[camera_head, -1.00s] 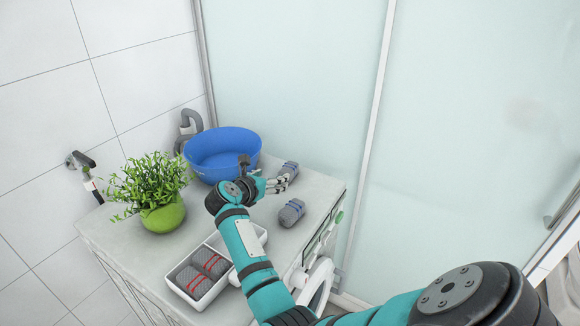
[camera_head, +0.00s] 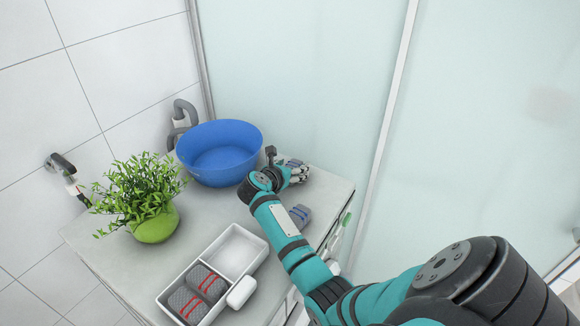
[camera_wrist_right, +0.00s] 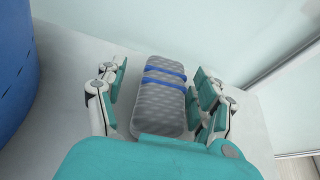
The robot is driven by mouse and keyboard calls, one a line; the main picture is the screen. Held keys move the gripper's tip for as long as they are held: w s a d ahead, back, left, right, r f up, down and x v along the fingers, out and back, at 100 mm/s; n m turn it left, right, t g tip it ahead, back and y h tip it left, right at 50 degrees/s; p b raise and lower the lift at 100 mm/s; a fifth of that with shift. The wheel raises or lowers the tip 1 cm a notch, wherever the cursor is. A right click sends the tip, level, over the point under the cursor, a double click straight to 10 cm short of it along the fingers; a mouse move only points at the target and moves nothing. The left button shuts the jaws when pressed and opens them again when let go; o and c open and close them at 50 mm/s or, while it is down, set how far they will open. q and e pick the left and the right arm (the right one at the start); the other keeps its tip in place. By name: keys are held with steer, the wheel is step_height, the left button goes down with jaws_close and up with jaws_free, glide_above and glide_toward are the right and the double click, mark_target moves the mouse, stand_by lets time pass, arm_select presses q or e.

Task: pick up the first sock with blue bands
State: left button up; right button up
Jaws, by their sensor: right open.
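A grey sock with blue bands (camera_wrist_right: 158,104) lies between the open fingers of my right gripper (camera_wrist_right: 162,85) in the right wrist view. The fingers stand on both sides of it, and I cannot tell whether they touch it. In the head view my right gripper (camera_head: 297,173) is at this sock, near the blue basin, and mostly hides it. A second grey sock with blue bands (camera_head: 300,214) lies nearer on the counter, beside my right forearm and partly hidden by it. My left gripper is not in view.
A blue basin (camera_head: 220,153) stands left of my right gripper. A white divided box (camera_head: 236,250) holds two grey socks with red bands (camera_head: 197,290) in its near compartment; the far compartment is empty. A potted plant (camera_head: 150,200) stands left. A glass panel (camera_head: 300,80) rises behind.

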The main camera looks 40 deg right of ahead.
steer(key=shift+s+r, duration=0.15)
steer(key=shift+s+a+r, duration=0.15)
steer(key=shift+a+r, duration=0.05)
steer(key=shift+s+a+r, duration=0.1)
steer(key=shift+c, duration=1.1)
steer(key=c, duration=0.9)
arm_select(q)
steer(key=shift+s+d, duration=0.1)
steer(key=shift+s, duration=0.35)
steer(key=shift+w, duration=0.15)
